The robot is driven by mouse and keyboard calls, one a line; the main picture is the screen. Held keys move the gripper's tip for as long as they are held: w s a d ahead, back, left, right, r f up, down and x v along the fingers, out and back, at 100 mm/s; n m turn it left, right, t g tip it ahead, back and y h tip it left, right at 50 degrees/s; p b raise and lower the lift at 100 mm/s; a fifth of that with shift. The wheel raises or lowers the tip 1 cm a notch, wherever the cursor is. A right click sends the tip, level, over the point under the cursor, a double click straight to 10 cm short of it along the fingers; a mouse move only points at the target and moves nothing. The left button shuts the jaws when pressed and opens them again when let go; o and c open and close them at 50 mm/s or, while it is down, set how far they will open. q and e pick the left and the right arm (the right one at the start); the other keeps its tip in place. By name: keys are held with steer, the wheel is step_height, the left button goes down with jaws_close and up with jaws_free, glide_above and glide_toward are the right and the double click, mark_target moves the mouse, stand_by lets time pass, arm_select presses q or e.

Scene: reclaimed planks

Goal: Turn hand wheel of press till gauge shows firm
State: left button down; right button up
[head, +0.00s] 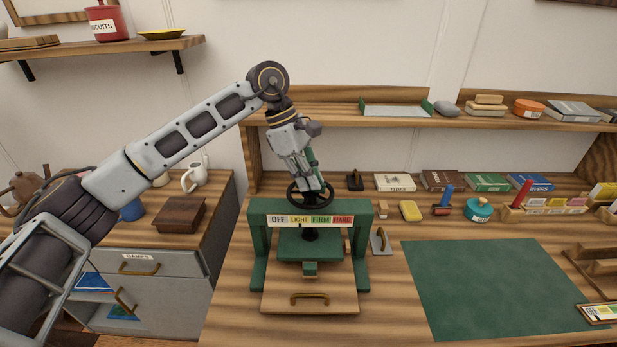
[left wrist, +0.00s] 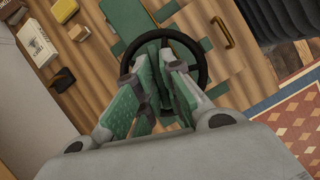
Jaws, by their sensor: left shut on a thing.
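The green press (head: 258,235) stands on the plank bench, with its black hand wheel (head: 292,196) on top. Its gauge strip (head: 310,220) reads OFF, LIGHT, FIRM, HARD; a small dark mark seems to lie near the LIGHT–FIRM border, too small to read surely. The green press plate (head: 290,245) is below the strip. My left gripper (head: 312,187) points down from above and is shut on the hand wheel. In the left wrist view, the green-padded fingers (left wrist: 158,58) are inside the wheel's ring (left wrist: 206,68). My right gripper is in neither view.
A green mat (head: 490,285) lies right of the press, mostly bare. A small gauge card (head: 600,312) lies at its right corner. A grey-based handled tool (head: 381,241) and a yellow block (head: 410,211) are close to the press. A shelf (head: 400,118) runs behind.

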arm_select(q)
steer(key=shift+w, duration=0.1)
steer(key=c, duration=1.5)
jaws_free()
steer(key=shift+c, duration=0.2)
steer(key=v, duration=1.2)
